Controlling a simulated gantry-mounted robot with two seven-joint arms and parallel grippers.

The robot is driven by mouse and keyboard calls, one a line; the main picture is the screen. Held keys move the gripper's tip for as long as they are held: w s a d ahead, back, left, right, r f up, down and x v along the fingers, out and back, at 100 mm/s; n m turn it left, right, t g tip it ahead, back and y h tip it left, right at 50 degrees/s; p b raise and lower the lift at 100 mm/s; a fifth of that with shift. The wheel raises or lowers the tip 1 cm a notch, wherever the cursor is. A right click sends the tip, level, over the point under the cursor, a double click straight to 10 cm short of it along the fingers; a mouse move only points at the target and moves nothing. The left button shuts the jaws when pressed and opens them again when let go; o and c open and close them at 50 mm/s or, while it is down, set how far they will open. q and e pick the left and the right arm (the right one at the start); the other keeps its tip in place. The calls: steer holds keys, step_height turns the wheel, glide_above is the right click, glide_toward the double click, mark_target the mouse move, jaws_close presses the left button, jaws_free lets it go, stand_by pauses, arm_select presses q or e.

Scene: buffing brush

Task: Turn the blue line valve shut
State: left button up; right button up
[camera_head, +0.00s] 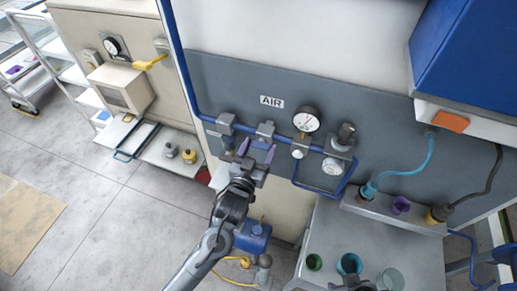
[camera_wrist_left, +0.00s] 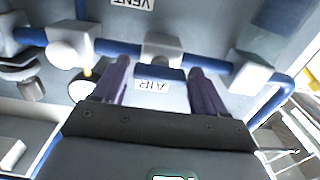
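In the left wrist view, a short blue piece (camera_wrist_left: 172,73), perhaps the valve's handle, lies between the fingers (camera_wrist_left: 160,85); contact cannot be made out. A dark part at the bottom edge of the head view may be my right gripper (camera_head: 360,284); its fingers cannot be made out.
A gauge (camera_head: 307,120) and a regulator (camera_head: 341,142) sit right of the valve. Another grey fitting (camera_head: 226,122) is to its left. A grey bench (camera_head: 327,225) with several coloured cups stands at lower right. A blue cabinet (camera_head: 470,55) overhangs the upper right.

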arm_select(q)
steer(key=c, duration=0.7)
steer(key=m+p, duration=0.2)
steer(key=m, duration=0.2)
steer(key=shift+r, duration=0.1)
steer(key=m+p, duration=0.2)
steer(key=m, duration=0.2)
steer(key=m+p, duration=0.2)
steer(key=m, duration=0.3)
steer(key=shift+m, duration=0.4)
steer(key=shift+m+p, duration=0.85)
steer(key=shift+m, duration=1.15)
